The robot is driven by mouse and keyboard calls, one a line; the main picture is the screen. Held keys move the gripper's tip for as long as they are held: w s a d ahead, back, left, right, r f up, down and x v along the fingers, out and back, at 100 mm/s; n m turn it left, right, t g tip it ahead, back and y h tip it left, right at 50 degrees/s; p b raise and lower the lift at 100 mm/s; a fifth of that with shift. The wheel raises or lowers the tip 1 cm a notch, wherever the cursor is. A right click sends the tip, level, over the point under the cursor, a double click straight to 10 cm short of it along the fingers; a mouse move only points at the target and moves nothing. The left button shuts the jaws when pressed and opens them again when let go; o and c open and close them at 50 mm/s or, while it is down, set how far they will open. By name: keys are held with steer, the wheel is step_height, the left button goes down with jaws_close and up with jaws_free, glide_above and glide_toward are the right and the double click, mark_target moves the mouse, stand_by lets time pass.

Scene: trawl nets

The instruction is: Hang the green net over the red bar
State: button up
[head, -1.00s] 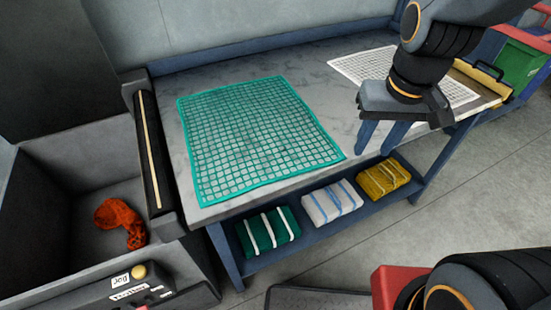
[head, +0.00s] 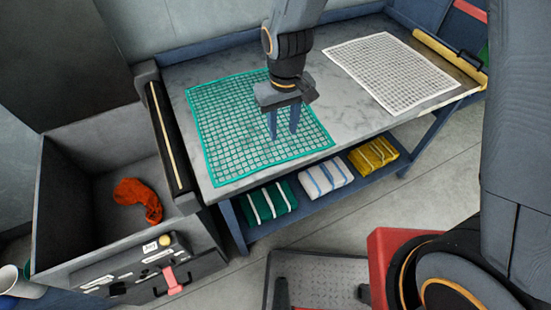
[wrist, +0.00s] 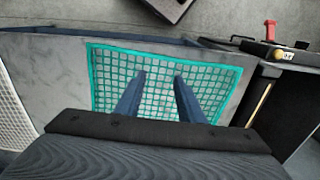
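The green net (head: 225,125) lies spread flat on the grey marbled table, near its left end. It also shows in the wrist view (wrist: 150,65). My gripper (head: 283,136) points down over the right part of the net, its two blue fingers apart with nothing between them. In the wrist view my gripper's fingers (wrist: 158,76) stand apart over the net. I cannot tell the exact height of the fingertips above it. No bar that is clearly the red bar shows; a reddish strip (head: 470,10) is cut off at the top right.
A white net (head: 390,70) lies on the table's right part. Folded green (head: 268,202), white (head: 325,178) and yellow (head: 373,155) nets sit on the shelf below. A dark bin (head: 85,235) with an orange-red item (head: 138,198) stands left of the table.

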mark_target(276, 161)
steer(key=shift+n, duration=0.3)
steer(key=f+b, duration=0.2)
steer(key=f, duration=0.1)
steer(key=a+f+b, duration=0.1)
steer(key=f+b, duration=0.2)
steer(key=f, duration=0.1)
steer(key=a+f+b, duration=0.1)
steer(key=f+b, duration=0.1)
steer(key=f, duration=0.2)
steer(key=shift+s+f, duration=0.15)
steer(key=shift+s, duration=0.15)
steer(key=shift+c, duration=0.3)
jaws_close()
steer(key=shift+d, duration=0.1)
